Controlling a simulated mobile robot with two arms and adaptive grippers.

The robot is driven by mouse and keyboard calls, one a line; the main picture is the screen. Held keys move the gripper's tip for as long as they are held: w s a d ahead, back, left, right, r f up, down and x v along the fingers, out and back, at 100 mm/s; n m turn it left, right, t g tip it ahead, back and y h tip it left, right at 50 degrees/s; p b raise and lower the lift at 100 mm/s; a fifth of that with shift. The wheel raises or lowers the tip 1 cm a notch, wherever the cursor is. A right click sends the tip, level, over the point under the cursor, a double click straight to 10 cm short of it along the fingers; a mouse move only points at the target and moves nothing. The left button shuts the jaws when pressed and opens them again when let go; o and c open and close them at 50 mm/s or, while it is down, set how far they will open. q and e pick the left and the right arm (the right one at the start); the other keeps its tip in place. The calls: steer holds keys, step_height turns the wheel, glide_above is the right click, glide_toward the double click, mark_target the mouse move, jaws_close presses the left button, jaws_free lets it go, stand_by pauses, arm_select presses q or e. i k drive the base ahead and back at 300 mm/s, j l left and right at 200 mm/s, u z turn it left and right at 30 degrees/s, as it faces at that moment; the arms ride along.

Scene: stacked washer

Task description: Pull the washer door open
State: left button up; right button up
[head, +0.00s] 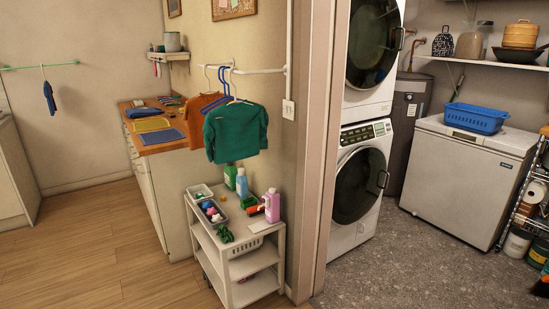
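A stacked pair of white machines with round dark doors stands beyond the doorway, right of the picture's middle. The lower machine's door (360,186) looks shut, with a dark handle (382,179) on its right side. The upper machine's door (373,45) also looks shut, with its handle (399,39) on the right. A control panel (365,132) sits above the lower door. The left edges of both machines are partly hidden by the door frame. Neither of my grippers shows in the head view.
A door frame (325,130) and wall end stand left of the machines. A white cart (240,243) with bottles is in front of the wall. A chest freezer (463,185) with a blue basket (475,118) stands right. Grey floor (415,265) before the machines is clear.

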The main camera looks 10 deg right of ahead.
mark_target(361, 176)
steer(key=i+l+z, duration=0.1)
steer(key=i+z, duration=0.25)
steer(key=i, duration=0.15)
steer(key=i+z, duration=0.4)
steer(key=i+j+z, duration=0.35)
steer(key=i, duration=0.2)
steer(key=i+l+z, duration=0.25)
steer(key=i, duration=0.45)
steer(key=i+z, duration=0.3)
steer(key=i, duration=0.4)
